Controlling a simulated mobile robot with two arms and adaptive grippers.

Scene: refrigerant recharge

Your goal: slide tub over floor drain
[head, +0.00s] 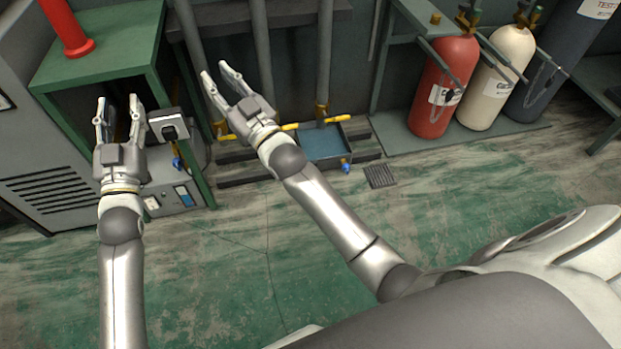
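The tub is a low dark rectangular tray (323,162) with a bluish surface inside, below the yellow-handled pipes near the back wall. Its left side is partly hidden by my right arm. A small blue-and-yellow tap (345,166) is at its front right corner. The floor drain (380,176) is a dark slotted grate in the floor, just right of and in front of the tub, apart from it. My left gripper (119,108) is open and empty at the left. My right gripper (217,74) is open and empty, up and left of the tub.
Red (443,90), cream (497,80) and dark (560,75) cylinders stand on a rack at the back right. A green bench (105,45) and grey machine are at the left. Dark slats (245,178) lie around the tub. The green floor in front is clear.

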